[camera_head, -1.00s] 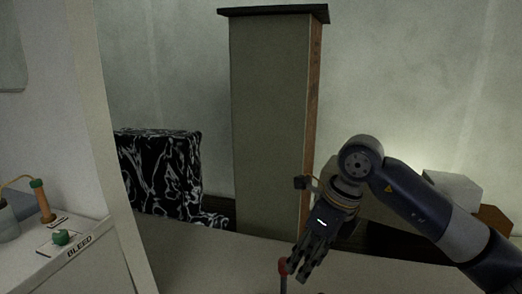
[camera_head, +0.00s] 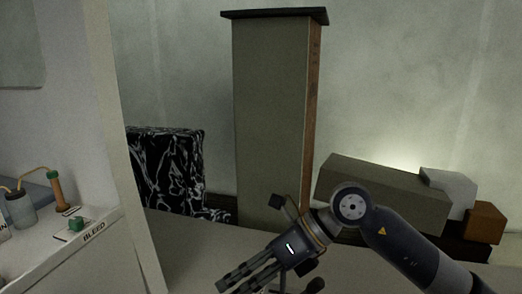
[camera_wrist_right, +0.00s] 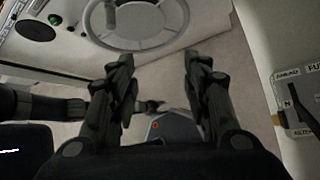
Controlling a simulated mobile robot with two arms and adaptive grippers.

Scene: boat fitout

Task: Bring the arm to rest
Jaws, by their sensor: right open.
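My right arm comes in from the right in the head view. Its gripper (camera_head: 238,287) points down and left near the bottom edge, with its fingers apart. In the right wrist view the two fingers (camera_wrist_right: 156,62) are wide apart with nothing between them. Beyond the fingertips is a grey ring like a wheel (camera_wrist_right: 180,22), apart from them as far as I can tell. My left gripper cannot be made out in either view.
A tall cabinet (camera_head: 270,120), patterned chair (camera_head: 170,175) and grey box (camera_head: 385,190) stand behind. A panel marked ASTERN (camera_wrist_right: 300,105) is right in the wrist view.

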